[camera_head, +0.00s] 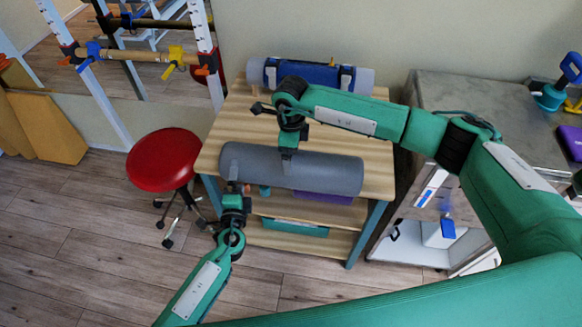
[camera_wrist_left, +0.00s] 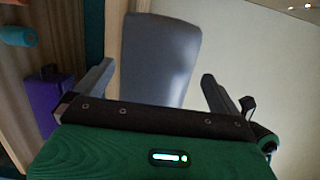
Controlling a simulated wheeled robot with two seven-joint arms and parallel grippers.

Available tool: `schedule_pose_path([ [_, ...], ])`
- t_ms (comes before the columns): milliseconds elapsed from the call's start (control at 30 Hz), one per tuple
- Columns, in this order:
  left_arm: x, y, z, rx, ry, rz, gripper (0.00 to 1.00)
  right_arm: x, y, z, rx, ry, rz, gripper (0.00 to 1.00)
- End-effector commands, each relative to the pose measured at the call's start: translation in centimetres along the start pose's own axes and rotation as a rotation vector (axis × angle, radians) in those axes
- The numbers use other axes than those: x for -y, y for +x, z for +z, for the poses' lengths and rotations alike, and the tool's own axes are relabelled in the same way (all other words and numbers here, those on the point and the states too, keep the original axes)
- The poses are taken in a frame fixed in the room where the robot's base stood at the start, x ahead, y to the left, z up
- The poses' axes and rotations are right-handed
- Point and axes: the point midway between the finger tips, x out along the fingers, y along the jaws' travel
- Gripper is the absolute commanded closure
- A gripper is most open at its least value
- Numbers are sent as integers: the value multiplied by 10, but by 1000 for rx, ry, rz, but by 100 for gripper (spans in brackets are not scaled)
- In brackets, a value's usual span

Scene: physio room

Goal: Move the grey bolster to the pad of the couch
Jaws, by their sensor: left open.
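The grey bolster (camera_head: 318,174) lies lengthwise along the front of a wooden table top (camera_head: 378,150). My left gripper (camera_head: 236,186) is open at the bolster's left end. In the left wrist view the bolster (camera_wrist_left: 160,55) shows between the two spread fingers (camera_wrist_left: 158,75); I cannot tell whether they touch it. My right gripper (camera_head: 287,158) points down at the bolster's upper side near its middle; its fingers are too small and partly hidden to tell if they are open. No couch or pad is in view.
A grey roll with a blue wrap (camera_head: 312,75) lies at the table's back. A purple item (camera_head: 322,198) and a teal tray (camera_head: 295,228) are on the shelves below. A red stool (camera_head: 164,160) stands left. A grey-topped cabinet (camera_head: 450,92) stands right.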

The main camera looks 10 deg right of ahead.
Motion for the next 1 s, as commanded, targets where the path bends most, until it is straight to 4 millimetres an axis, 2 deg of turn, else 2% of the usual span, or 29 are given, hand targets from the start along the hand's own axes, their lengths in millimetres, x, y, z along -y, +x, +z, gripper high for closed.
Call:
schedule_pose_path([
  [33,0,8,0,1,0,-1,0,-1,8,0,-1,1,2,0],
  [200,0,23,0,1,0,-1,0,0,22,1,0,0,1,0],
  [567,0,26,0,0,0,0,0,0,27,0,0,0,0,0],
  [667,0,26,0,0,-1,0,16,0,27,0,0,0,0,16],
  [833,0,26,0,0,-1,1,49,0,26,0,0,0,0,49],
  [1000,0,26,0,0,-1,-1,50,0,26,0,1,0,-1,49],
])
